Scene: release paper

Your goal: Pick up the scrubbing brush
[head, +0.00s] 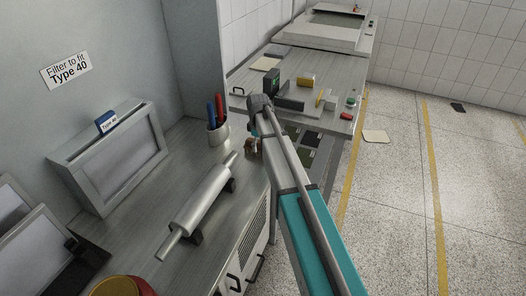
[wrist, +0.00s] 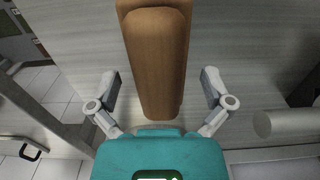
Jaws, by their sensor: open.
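The scrubbing brush, seen as a brown wooden body with a long tapering shape (wrist: 155,60), fills the middle of the wrist view. Its bristles are not visible there. My gripper (wrist: 160,84) is open, with one finger on each side of the brush and a gap on both sides. In the head view a small brown part of the brush (head: 250,146) shows at the worktop's edge, beside my arm. My arm hides most of my gripper there.
A grey roller (head: 203,196) rests on the worktop in front of the brush. A framed screen (head: 112,160) stands further left. A second table (head: 240,98) with small items is behind; the floor at right is mostly clear.

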